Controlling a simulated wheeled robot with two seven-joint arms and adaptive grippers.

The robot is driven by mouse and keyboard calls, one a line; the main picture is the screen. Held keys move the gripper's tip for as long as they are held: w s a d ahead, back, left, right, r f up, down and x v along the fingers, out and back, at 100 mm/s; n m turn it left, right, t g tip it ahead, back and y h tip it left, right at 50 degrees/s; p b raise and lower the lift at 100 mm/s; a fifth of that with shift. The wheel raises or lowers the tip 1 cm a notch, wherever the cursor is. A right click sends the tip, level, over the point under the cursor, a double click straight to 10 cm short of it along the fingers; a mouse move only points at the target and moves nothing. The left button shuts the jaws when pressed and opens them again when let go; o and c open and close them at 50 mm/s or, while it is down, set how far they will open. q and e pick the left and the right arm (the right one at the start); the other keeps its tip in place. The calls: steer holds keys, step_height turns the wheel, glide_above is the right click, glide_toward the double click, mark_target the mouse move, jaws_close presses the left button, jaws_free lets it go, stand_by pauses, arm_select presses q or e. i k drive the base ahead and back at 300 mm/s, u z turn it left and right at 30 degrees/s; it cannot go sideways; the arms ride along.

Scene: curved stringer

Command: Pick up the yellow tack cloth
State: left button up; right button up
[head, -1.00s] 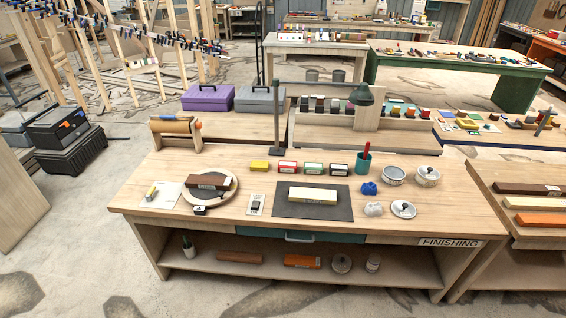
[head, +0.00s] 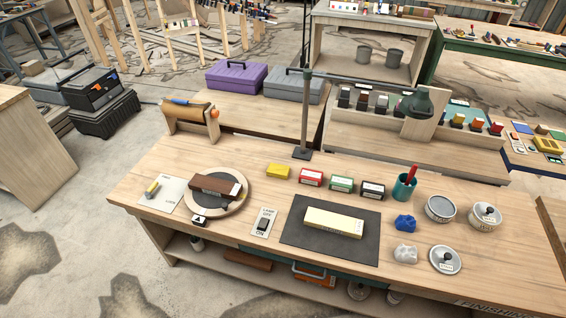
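A small flat yellow piece (head: 278,171), which may be the yellow tack cloth, lies at the back middle of the wooden finishing bench (head: 140,185), left of a row of small labelled boxes. A larger pale yellow and white block (head: 334,222) lies on a dark mat (head: 300,243) in the middle of the bench. A crumpled blue piece (head: 404,223) and a crumpled white piece (head: 405,254) lie right of the mat; neither is yellow. Neither of my grippers is in view.
A lamp (head: 420,101) on a post (head: 304,120) rises behind the bench. A round plate with a brown block (head: 215,186) is at left; a teal cup (head: 404,187) and round tins (head: 440,208) are at right. Open floor (head: 60,240) lies left of the bench.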

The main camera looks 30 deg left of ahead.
mark_target(278, 171)
steer(key=u, duration=0.35)
steer(key=i, duration=0.7)
steer(key=u, duration=0.65)
